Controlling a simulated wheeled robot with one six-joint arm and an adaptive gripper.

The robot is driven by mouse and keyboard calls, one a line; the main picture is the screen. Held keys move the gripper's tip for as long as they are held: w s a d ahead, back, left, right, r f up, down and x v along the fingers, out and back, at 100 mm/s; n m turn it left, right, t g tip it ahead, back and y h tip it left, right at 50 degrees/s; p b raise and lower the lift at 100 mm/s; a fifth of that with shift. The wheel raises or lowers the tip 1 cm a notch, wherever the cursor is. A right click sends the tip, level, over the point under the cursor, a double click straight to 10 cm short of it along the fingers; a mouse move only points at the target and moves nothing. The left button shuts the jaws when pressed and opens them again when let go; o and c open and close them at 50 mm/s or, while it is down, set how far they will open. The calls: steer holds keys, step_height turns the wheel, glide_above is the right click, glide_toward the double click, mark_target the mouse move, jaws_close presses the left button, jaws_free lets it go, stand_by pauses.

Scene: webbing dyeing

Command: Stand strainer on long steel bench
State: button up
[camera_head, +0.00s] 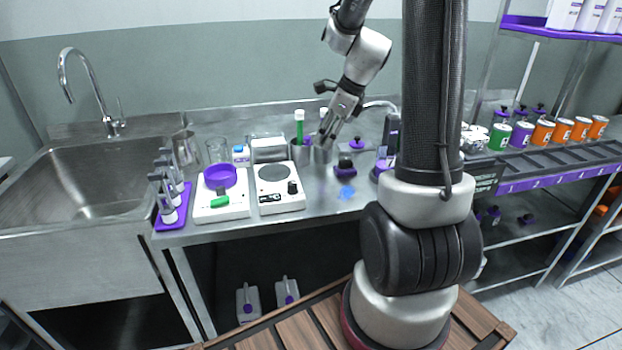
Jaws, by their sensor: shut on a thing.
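The long steel bench (270,222) runs from the sink to the right, behind my column. My gripper (325,138) is above the bench's back middle, pointing down, and is shut on a small steel cup-like piece (322,154), which I take to be the strainer. Its mesh and exact shape are too small to make out. The fingers cover its upper part. I cannot tell whether its base touches the bench.
A steel cup (300,155) stands just left of the held piece. Two white devices (280,195) stand in front left, with a purple dish (220,176) on one. A dark purple-based item (345,166) and a blue patch (347,192) are at right. Bare steel shows near the front edge.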

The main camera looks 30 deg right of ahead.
step_height(320, 180, down, 10)
steer(key=shift+r, duration=0.1)
stand_by(0.4)
steer(key=o, duration=1.3)
steer(key=shift+f, duration=0.2)
steer(key=a+v, duration=0.1)
steer(key=v, duration=1.2)
steer(key=shift+s+a+r+n+h, duration=0.5)
steer(key=shift+s+a+r+n, duration=1.05)
steer(key=shift+s+n, duration=2.2)
steer(key=shift+s+a+r+n+h, duration=0.5)
steer(key=shift+s+a+r+n, duration=1.55)
steer(key=shift+n, duration=2.95)
steer(key=shift+s+a+r+n+h, duration=0.55)
steer(key=shift+s+r+n, duration=0.8)
steer(key=shift+s+n, duration=2.7)
